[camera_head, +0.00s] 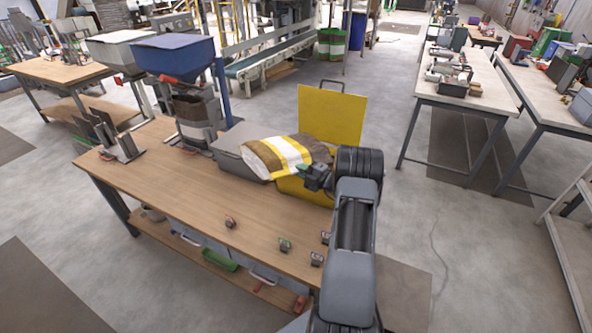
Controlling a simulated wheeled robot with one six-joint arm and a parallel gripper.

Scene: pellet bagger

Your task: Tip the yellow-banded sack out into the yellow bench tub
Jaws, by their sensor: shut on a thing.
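The yellow-banded sack (285,154), brown with yellow and white bands, lies on its side over the yellow bench tub (303,191), its left end reaching to the grey bin. The yellow tub's lid (330,114) stands open behind it. My gripper (315,178) is at the right end of the sack and shut on it; my wrist and the sack hide the fingertips and most of the tub. I cannot tell whether the sack touches the tub's rim or whether anything has come out of it.
A grey bin (233,163) stands left of the tub on the wooden bench (195,200). A machine with a blue hopper (175,56) is further left. Small blocks (230,222) sit along the front edge. The bench's middle is clear.

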